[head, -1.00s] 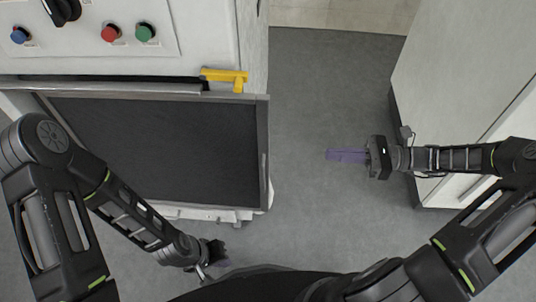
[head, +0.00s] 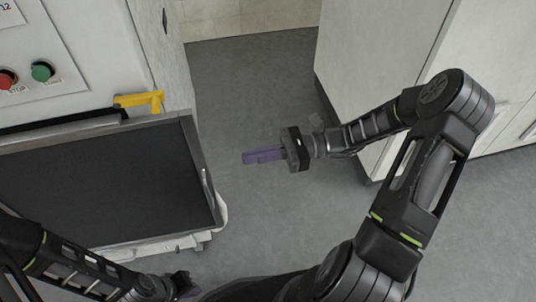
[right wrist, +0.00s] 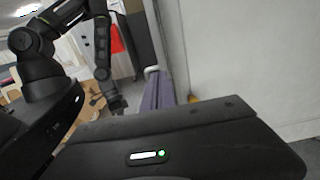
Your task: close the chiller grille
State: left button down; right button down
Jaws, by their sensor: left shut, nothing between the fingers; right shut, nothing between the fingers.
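The chiller grille (head: 95,180) is a dark panel in a grey frame, seen from above in the head view. It stands out from the front of the white machine, open, with a small handle (head: 206,188) on its right edge. My right gripper (head: 262,156), with purple fingers, is shut and empty, to the right of the grille and apart from it. Its fingers also show in the right wrist view (right wrist: 158,92). My left gripper (head: 184,286) is shut at the bottom, near the grille's lower side; its fingertips are hard to make out.
A yellow latch (head: 140,101) sticks out at the machine's right corner. The machine's panel has a red button (head: 7,79) and a green button (head: 42,71). A white cabinet (head: 385,50) stands at the right. Grey floor (head: 250,85) lies free between them.

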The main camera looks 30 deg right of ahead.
aim_at(207, 165)
jog(key=b+x, duration=0.1)
jog(key=x, duration=0.7)
jog(key=shift+a, duration=0.1)
jog(key=p+x, duration=0.1)
jog(key=x, duration=1.3)
jog(key=shift+a+r, duration=0.15)
jog(key=shift+a, duration=0.15)
